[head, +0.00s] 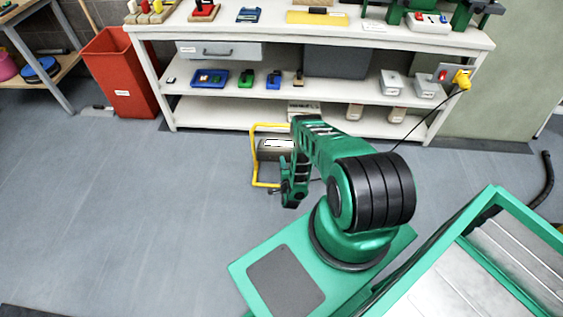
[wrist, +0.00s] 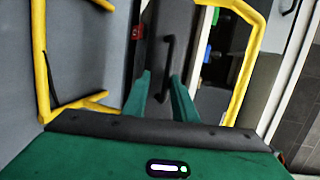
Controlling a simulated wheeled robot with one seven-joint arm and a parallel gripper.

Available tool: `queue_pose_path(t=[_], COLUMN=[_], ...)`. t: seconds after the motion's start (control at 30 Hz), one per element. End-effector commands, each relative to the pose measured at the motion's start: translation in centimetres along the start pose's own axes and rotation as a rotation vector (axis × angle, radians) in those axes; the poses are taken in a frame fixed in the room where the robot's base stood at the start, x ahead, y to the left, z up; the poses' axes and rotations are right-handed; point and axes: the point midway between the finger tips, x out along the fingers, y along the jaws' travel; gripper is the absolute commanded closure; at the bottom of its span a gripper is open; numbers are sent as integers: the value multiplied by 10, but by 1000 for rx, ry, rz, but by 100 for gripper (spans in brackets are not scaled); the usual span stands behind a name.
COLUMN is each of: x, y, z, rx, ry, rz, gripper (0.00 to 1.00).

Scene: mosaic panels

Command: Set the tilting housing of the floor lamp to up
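The floor lamp is a yellow tubular frame (head: 254,150) standing on the floor in front of the shelf bench. Its dark tilting housing (head: 269,154) sits inside the frame, with a bright white strip on its top side in the head view. My gripper (wrist: 160,77) is open, its two green fingers pointing at the housing, which also shows in the wrist view (wrist: 183,22). A black bar handle (wrist: 168,60) on the housing shows between the fingertips. I cannot tell whether the fingers reach around it. In the head view my arm hides the lamp's right part.
The white shelf bench (head: 305,113) stands close behind the lamp, with small tools and boxes. A red bin (head: 122,75) is at the left. A cable runs from a yellow plug (head: 462,80) down toward the lamp. The floor at left is clear.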

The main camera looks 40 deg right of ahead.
Motion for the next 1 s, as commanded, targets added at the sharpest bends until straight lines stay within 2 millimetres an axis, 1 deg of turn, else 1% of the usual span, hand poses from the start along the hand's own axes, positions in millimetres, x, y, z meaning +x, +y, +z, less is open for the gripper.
queue_pose_path(t=[0.03,0.2,0.3,0.43,0.63,1.0], x=[-15,-48,-64,-80,-91,-91], y=[5,-2,-4,-6,-8,-8], z=[-1,0,0,1,1,1], rx=[-3,1,2,3,4,5], ry=[-1,-1,0,0,2,3], rz=[14,0,-8,-13,-19,-21], gripper=[83,83,83,83,83,83])
